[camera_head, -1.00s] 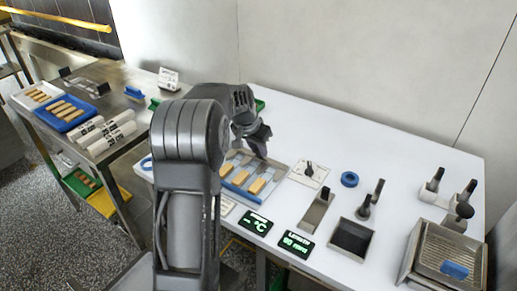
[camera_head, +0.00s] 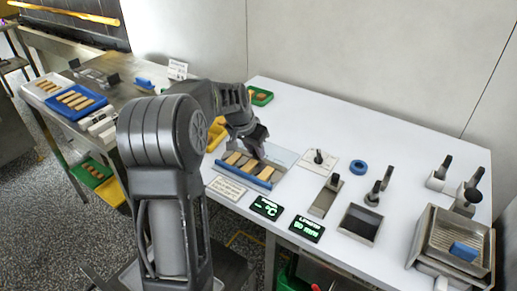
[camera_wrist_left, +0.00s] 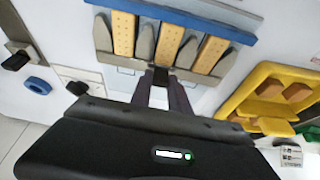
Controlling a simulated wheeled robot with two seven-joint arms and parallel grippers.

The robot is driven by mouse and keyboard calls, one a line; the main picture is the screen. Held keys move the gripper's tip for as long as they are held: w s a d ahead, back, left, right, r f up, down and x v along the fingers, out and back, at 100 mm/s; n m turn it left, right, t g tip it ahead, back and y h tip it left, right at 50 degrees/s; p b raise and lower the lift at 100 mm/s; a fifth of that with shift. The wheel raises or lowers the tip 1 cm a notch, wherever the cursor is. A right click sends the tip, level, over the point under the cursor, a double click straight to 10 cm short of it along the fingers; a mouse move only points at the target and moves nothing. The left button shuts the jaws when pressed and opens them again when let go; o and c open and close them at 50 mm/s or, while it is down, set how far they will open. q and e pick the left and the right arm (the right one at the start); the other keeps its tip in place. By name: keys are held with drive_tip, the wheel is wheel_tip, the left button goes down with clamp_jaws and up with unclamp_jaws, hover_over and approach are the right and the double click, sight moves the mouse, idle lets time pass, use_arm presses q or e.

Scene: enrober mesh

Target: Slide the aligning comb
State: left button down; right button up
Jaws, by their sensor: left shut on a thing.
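The aligning comb shows in the left wrist view as grey pointed teeth (camera_wrist_left: 142,42) standing between and beside tan bars (camera_wrist_left: 169,43). A blue rail (camera_wrist_left: 170,15) runs across the bars' far ends. In the head view the bars (camera_head: 248,165) lie in a row on a light plate, with the blue rail (camera_head: 243,174) along the front. My left gripper (camera_head: 257,142) is over the back of this row. In the wrist view its fingers (camera_wrist_left: 163,84) are shut on a small dark handle at the comb's back. The comb's body is mostly hidden in the head view. My right gripper is out of view.
A yellow tray (camera_wrist_left: 236,97) with brown blocks stands beside the plate. A blue ring (camera_head: 358,167), black-knobbed fittings and a dark square recess (camera_head: 358,225) lie to the right. Lit displays (camera_head: 266,207) sit along the front edge.

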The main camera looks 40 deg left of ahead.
use_arm(q)
drive_tip(key=shift+s+f, duration=0.15)
drive_tip(key=c, duration=1.2)
unclamp_jaws()
drive_tip(key=shift+c, duration=0.2)
drive_tip(key=v, duration=0.8)
drive_tip(key=shift+f, duration=0.1)
